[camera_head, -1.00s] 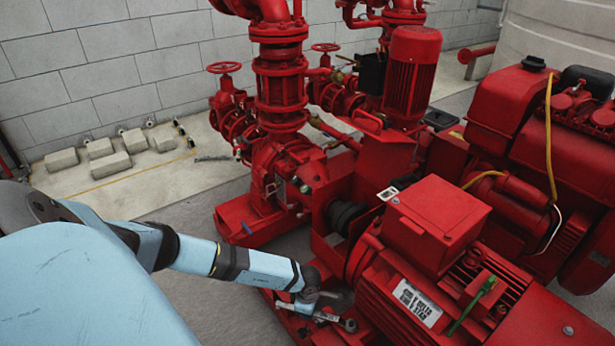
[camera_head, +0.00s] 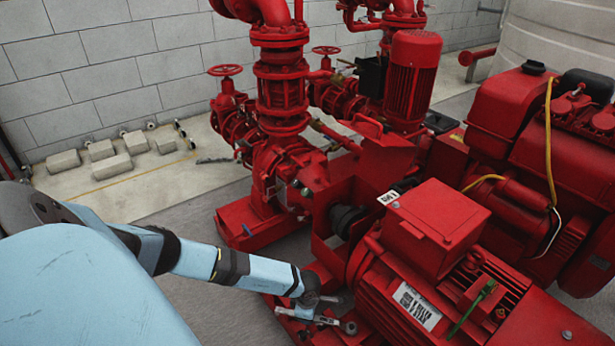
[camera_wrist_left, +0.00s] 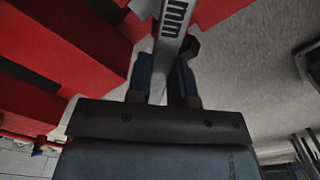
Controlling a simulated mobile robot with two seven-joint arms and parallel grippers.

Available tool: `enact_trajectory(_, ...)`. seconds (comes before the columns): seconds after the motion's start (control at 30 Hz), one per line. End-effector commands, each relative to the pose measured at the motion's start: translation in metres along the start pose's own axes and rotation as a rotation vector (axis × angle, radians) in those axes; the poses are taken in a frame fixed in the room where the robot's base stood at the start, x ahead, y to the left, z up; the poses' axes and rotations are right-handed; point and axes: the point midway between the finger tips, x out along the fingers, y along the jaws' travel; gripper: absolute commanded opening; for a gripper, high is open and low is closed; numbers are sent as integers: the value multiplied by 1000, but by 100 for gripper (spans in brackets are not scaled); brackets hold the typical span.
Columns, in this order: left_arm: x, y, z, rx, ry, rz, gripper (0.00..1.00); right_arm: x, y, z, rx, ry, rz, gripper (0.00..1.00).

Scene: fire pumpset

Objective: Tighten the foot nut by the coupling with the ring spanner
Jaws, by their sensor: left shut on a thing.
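My left gripper (camera_head: 330,300) is low in the head view, beside the red motor (camera_head: 440,235) on its near-left side. In the left wrist view its two dark fingers (camera_wrist_left: 166,85) are shut on the grey ring spanner (camera_wrist_left: 172,35), which has dark lettering on its shank. The spanner also shows in the head view (camera_head: 325,320), lying nearly level, with its ring end (camera_head: 350,327) against or close to the motor's foot. The black coupling (camera_head: 345,218) sits between pump and motor. The foot nut cannot be made out. My right gripper is not in view.
The red pump (camera_head: 280,170) and its pipework stand behind the coupling. A red engine (camera_head: 490,130) stands at the right. Grey blocks (camera_head: 115,165) lie on the floor by the wall. Grey floor (camera_head: 190,290) is open left of the motor's base.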

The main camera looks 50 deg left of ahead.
Motion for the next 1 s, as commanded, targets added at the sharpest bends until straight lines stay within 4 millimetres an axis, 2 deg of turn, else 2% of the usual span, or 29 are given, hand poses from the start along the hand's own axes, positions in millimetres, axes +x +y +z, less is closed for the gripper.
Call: enact_trajectory(1.0,-47,0,1,1,-1,1,0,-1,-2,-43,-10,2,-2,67)
